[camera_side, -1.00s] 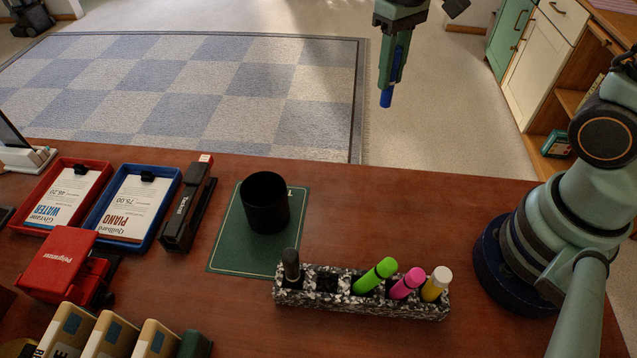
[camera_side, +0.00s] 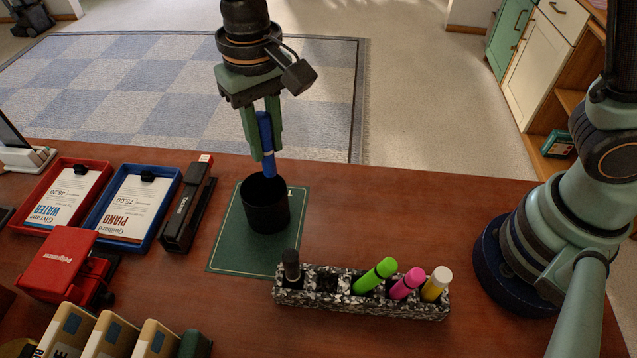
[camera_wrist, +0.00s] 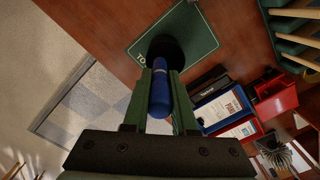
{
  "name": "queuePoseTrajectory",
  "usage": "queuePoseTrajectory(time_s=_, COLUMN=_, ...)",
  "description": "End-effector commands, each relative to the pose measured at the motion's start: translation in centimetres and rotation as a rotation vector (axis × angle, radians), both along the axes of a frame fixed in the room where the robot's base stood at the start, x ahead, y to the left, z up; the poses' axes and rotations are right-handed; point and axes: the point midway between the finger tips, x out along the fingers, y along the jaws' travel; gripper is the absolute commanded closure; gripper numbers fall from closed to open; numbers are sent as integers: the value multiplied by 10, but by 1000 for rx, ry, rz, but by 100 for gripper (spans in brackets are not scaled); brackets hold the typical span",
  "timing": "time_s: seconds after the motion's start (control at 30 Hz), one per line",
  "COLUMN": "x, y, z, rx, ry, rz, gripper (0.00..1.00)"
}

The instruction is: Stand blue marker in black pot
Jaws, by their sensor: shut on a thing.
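The blue marker (camera_side: 266,134) is held upright between the green fingers of my gripper (camera_side: 263,143), which is shut on it. In the side view the marker's lower end is at the far part of the black pot's mouth; I cannot tell whether it is inside or just above or behind the rim. The black pot (camera_side: 265,208) stands upright on a green mat (camera_side: 228,250). In the wrist view the blue marker (camera_wrist: 161,92) points from my gripper (camera_wrist: 160,100) toward the dark pot (camera_wrist: 165,48), whose near side it partly hides.
A speckled holder (camera_side: 375,308) in front of the mat carries a dark, a green, a pink and a yellow marker. A black stapler (camera_side: 188,208), a blue tray (camera_side: 133,238) and a red tray (camera_side: 38,222) lie left. The desk right of the pot is clear.

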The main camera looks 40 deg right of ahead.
Motion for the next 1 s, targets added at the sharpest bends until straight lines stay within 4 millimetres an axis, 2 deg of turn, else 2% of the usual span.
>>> queuePoseTrajectory(time_s=0.37, x=-1, y=-1, z=-5, rx=-1, ry=1, rz=-12, gripper=100)
queuePoseTrajectory(time_s=1.0, x=-1, y=-1, z=-50, rx=-1, ry=1, rz=-11, gripper=100)
